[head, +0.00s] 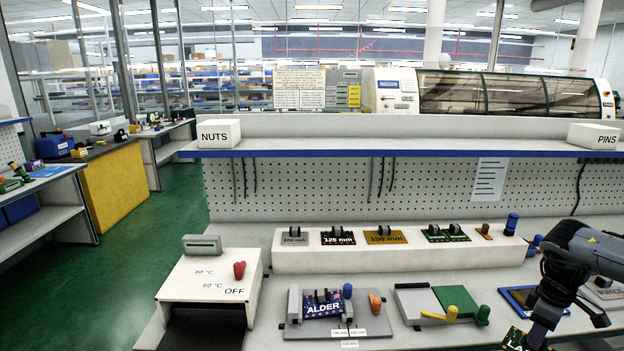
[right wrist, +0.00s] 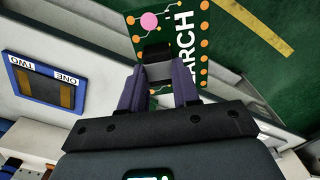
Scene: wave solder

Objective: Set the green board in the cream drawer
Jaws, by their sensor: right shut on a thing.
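My right gripper (head: 543,326) is at the lower right in the head view. It is shut on the green board (head: 515,339), whose lettering begins "LA" and which is cut off by the bottom edge. In the right wrist view the gripper (right wrist: 157,62) has its fingers around a dark block on the green board (right wrist: 150,22). There the board shows "ARCH", a pink disc and orange dots, and runs out of the top of the picture. I cannot identify the cream drawer for sure in either view. My left gripper is not in view.
A blue-framed tray (head: 519,301) lies beside the right arm; in the wrist view it (right wrist: 45,80) reads ONE and TWO. A cream heater box (head: 208,272) stands left. A long block (head: 395,257) holds several small boards behind.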

